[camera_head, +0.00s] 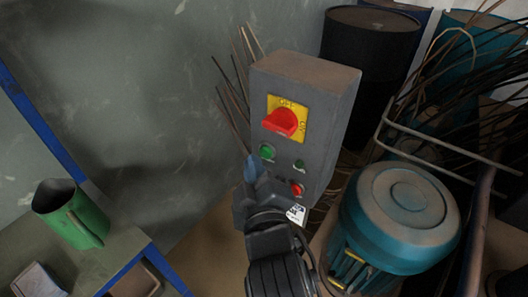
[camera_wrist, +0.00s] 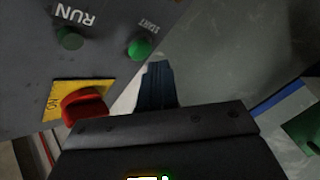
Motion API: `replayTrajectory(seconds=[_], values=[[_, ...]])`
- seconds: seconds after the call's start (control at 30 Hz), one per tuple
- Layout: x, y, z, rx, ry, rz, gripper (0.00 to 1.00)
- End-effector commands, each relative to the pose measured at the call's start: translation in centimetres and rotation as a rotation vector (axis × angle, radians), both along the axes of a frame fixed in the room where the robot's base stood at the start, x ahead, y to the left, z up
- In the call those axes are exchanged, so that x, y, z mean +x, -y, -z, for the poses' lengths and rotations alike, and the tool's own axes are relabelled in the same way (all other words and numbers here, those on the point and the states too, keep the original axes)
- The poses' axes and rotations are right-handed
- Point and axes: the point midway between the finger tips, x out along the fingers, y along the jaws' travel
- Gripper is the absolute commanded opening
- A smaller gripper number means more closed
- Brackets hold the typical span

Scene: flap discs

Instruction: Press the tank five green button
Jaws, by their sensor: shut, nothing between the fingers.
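A grey control box (camera_head: 285,110) has a large green button (camera_head: 266,151) at its left, a smaller dark green one (camera_head: 299,164) to the right and a red button (camera_head: 297,189) below that. In the wrist view the bright green button (camera_wrist: 140,47) is marked START and the dark green one (camera_wrist: 70,38) RUN. My gripper (camera_head: 251,162) is shut and empty, its tip just below and left of the large green button; in the wrist view my fingertips (camera_wrist: 159,66) lie close to the START button. I cannot tell whether they touch the box. No tank number is readable.
A red rotary switch (camera_head: 283,122) on a yellow plate sits above the buttons. A teal motor-like machine (camera_head: 400,215) stands to the right, a dark barrel (camera_head: 368,60) behind. Thin rods stick up beside the box.

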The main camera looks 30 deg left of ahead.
Motion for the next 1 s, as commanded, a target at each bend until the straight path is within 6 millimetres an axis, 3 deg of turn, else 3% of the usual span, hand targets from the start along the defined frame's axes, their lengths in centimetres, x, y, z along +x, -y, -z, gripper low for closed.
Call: replayTrajectory(seconds=[1.0], values=[[0.85,0.06,-0.03,-0.001,0.001,0.000,0.00]])
